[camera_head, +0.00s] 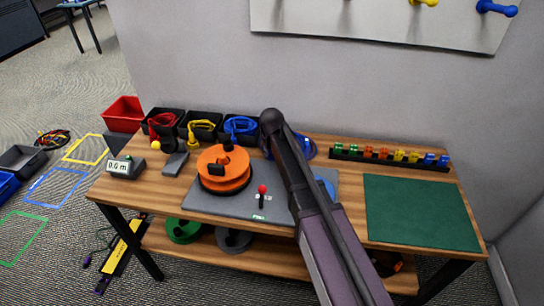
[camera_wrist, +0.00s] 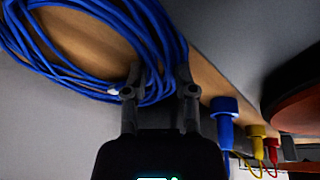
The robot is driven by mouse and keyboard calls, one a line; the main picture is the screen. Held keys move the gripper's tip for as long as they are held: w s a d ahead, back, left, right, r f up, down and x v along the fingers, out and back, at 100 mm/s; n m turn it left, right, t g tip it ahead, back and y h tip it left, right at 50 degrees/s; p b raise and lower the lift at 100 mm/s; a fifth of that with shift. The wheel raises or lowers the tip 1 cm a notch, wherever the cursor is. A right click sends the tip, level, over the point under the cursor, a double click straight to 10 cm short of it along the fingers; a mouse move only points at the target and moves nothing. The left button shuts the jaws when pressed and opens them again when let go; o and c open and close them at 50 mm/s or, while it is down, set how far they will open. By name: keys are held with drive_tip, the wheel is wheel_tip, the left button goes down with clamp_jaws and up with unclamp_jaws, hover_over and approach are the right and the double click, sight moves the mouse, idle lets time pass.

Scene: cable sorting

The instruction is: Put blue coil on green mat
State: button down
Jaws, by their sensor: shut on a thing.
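The blue coil (camera_wrist: 95,60) is a bundle of looped blue cable at the top left of the wrist view. My gripper (camera_wrist: 159,78) is shut on its strands, with a finger on each side of them. In the head view, part of the blue coil (camera_head: 309,149) shows beside my arm, near the back of the bench; my arm hides the rest and the gripper. The green mat (camera_head: 420,212) lies flat and bare at the right end of the bench, apart from the coil.
A rack of small coloured connectors (camera_head: 390,156) stands behind the mat. An orange spool (camera_head: 224,168) stands on a grey board (camera_head: 240,205) left of my arm. Black bins with red, yellow and blue cables (camera_head: 202,126) line the back left. A meter (camera_head: 124,168) sits at the left end.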

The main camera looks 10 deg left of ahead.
drive_tip(key=shift+f, duration=0.35)
drive_tip(key=c, duration=0.7)
unclamp_jaws()
drive_tip(key=shift+s+r, duration=0.1)
drive_tip(key=shift+r, duration=0.1)
drive_tip(key=p+v, duration=1.1)
drive_tip(key=shift+r, duration=0.35)
drive_tip(key=shift+d, duration=0.1)
